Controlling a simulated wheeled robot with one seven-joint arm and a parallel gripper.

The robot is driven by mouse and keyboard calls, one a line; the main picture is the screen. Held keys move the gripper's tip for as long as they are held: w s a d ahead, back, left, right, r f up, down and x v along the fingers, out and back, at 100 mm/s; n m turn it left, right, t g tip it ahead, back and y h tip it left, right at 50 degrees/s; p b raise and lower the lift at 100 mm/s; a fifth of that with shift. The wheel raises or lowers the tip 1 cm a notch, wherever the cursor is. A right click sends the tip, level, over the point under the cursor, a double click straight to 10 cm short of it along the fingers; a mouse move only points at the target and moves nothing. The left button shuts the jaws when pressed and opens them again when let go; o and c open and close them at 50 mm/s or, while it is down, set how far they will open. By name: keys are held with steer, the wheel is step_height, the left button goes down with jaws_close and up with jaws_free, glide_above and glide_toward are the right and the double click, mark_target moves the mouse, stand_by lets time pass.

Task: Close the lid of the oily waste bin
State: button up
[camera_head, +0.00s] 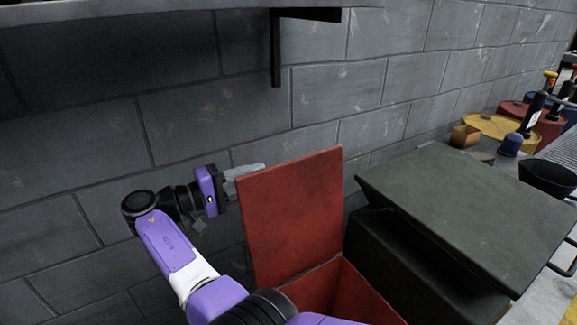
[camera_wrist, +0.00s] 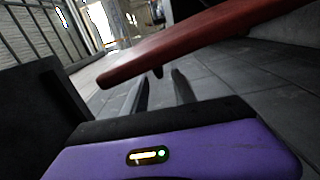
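The oily waste bin is a red box (camera_head: 350,296) at the lower middle of the head view, with its top open. Its red lid (camera_head: 292,215) stands upright at the bin's back left, in front of the wall. My gripper (camera_head: 250,169) is behind the lid's upper left edge, on the wall side, with its fingers pointing right. In the wrist view the lid (camera_wrist: 200,40) crosses as a slanted red edge just past my fingers (camera_wrist: 160,88). The two fingers show a gap between them with nothing held. Whether they touch the lid I cannot tell.
A grey block wall (camera_head: 330,100) runs close behind the lid and my gripper. A dark shelf bracket (camera_head: 276,50) hangs above. A dark green chest (camera_head: 470,205) stands right of the bin. Yellow and red drums (camera_head: 497,127) stand farther right.

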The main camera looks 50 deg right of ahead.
mark_target(282, 170)
steer(key=x, duration=0.7)
steer(key=shift+s+d+p, duration=0.1)
steer(key=shift+d+p, duration=0.2)
jaws_close()
steer(key=shift+f, duration=0.3)
stand_by(0.9)
